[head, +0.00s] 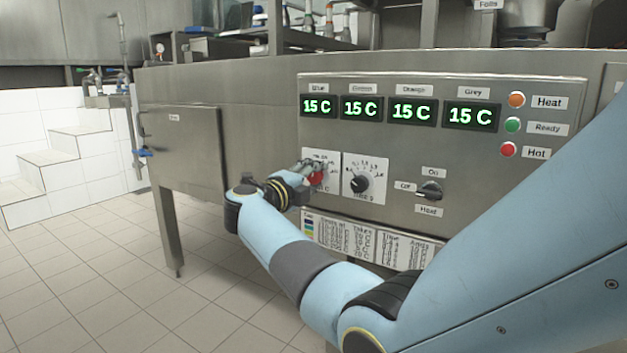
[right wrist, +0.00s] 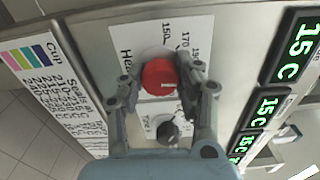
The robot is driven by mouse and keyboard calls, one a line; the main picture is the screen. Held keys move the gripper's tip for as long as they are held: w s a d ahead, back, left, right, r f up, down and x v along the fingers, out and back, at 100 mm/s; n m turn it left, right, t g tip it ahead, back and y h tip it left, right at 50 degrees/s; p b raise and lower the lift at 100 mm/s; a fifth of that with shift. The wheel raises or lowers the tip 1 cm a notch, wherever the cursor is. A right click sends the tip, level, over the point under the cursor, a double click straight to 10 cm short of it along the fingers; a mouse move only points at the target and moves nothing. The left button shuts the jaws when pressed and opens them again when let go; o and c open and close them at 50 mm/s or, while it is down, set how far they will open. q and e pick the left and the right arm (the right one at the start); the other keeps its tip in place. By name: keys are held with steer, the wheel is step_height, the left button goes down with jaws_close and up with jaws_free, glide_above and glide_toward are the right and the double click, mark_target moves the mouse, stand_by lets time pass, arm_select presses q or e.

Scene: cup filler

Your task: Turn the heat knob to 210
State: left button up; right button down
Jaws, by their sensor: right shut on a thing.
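The heat knob is red and round on a white dial plate at the left of the steel control panel. In the head view the knob (head: 317,178) is partly hidden by my right gripper (head: 308,172). In the right wrist view the red knob (right wrist: 159,77) sits between the two fingers of my right gripper (right wrist: 160,85), which is shut on it. A white mark shows on the knob's face. Dial numbers 150, 170 and 190 are readable beside it; 210 is not readable on the dial. My left gripper is not in view.
A black timer knob (head: 360,183) is close to the right of the red knob. A black switch (head: 429,190) is further right. Several green displays (head: 415,111) read 15 C. Orange, green and red lamps (head: 516,99) are at the right. A printed chart (head: 370,240) is below.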

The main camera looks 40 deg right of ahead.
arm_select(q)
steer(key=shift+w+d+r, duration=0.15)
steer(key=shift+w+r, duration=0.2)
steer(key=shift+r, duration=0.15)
arm_select(e)
steer(key=shift+f+m, duration=0.15)
steer(key=shift+m, duration=0.65)
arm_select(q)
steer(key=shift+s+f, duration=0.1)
arm_select(e)
steer(key=c, duration=0.9)
jaws_free()
steer(key=shift+a, duration=0.1)
steer(key=v, duration=0.7)
steer(key=shift+a, duration=0.15)
steer(key=shift+s, duration=0.1)
